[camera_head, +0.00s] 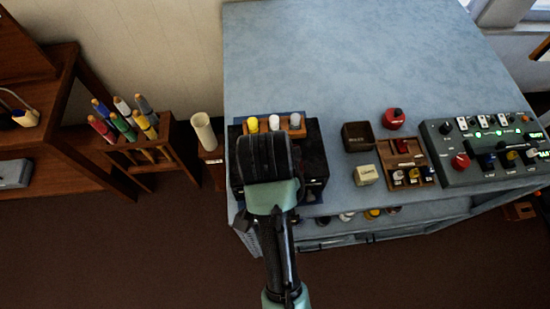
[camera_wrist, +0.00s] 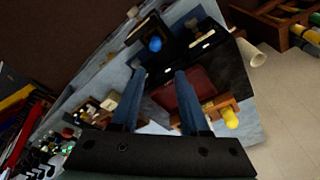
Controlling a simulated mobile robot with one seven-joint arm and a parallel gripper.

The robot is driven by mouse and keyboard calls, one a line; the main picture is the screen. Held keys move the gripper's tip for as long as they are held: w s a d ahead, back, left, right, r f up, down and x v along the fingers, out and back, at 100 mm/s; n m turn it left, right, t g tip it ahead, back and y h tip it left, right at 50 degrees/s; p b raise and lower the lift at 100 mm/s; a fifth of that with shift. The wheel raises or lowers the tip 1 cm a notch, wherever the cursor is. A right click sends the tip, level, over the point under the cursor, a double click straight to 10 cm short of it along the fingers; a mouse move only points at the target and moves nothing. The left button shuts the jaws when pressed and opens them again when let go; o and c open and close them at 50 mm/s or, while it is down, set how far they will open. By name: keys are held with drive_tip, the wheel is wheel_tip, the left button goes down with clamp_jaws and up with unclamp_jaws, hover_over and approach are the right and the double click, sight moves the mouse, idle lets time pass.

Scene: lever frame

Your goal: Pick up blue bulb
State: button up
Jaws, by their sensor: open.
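The blue bulb (camera_wrist: 155,43) is a small round blue thing in the wrist view. It sits in a dark open compartment or drawer (camera_wrist: 146,28) of a black box. In the head view the bulb is not seen; my arm covers that part of the black box (camera_head: 317,150). My gripper (camera_wrist: 160,73) is open, with two blue fingers apart and nothing between them. The bulb lies beyond the fingertips, near the upper end of the left finger in the picture. In the head view my wrist is above the black box and hides the fingers.
A wooden rack (camera_head: 293,130) with yellow, white and grey bulbs stands behind my wrist. To the right are a dark box (camera_head: 356,136), a cream block (camera_head: 366,175), a wooden tray (camera_head: 427,174) and a control panel (camera_head: 490,150). The table's back (camera_head: 340,50) is clear.

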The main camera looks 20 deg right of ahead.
drive_tip(key=shift+g, duration=0.4)
drive_tip(key=f+b, duration=0.4)
drive_tip(key=d+f+b, duration=0.1)
drive_tip(key=f+b, duration=0.1)
drive_tip(key=shift+s+f, duration=0.15)
drive_tip(key=shift+w+d+f+p, duration=0.15)
drive_tip(key=shift+f+p, duration=0.2)
drive_tip(key=shift+f, duration=1.15)
drive_tip(key=shift+w+a+f+p, duration=0.1)
drive_tip(key=shift+f+p, duration=0.2)
drive_tip(key=shift+f, duration=1.2)
drive_tip(key=shift+c, duration=0.2)
clamp_jaws()
